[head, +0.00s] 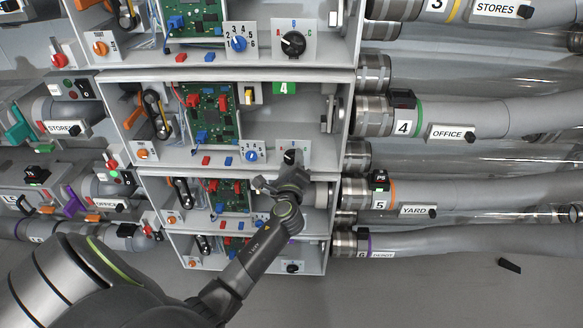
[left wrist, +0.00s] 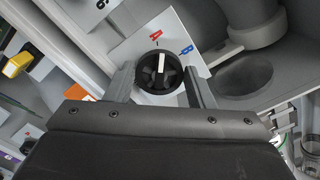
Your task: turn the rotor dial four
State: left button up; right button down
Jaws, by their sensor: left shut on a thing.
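Rotor dial four is a black round knob with a white pointer line, on a pale plate in the bay marked with a green 4 (head: 284,88). In the left wrist view the dial (left wrist: 158,72) sits between my two fingers. The rest of the plate's right side is hidden by a finger. In the head view the dial (head: 291,156) shows just above my left gripper (head: 284,178), which is shut on it. My right gripper is not in view.
A blue numbered dial (head: 251,155) and an orange knob (head: 142,153) share the bay's lower strip. A yellow switch (head: 249,95) and a green circuit board (head: 211,112) are above. Grey hoses labelled OFFICE (head: 452,132) and YARD (head: 418,210) run off right.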

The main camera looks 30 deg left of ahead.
pick_arm(q)
jog(key=shift+f+n+b, duration=0.15)
jog(key=shift+n+b, duration=0.3)
jog(key=shift+n, duration=0.45)
jog(key=o, duration=1)
jog(key=shift+s, duration=0.1)
jog(key=shift+c, duration=0.2)
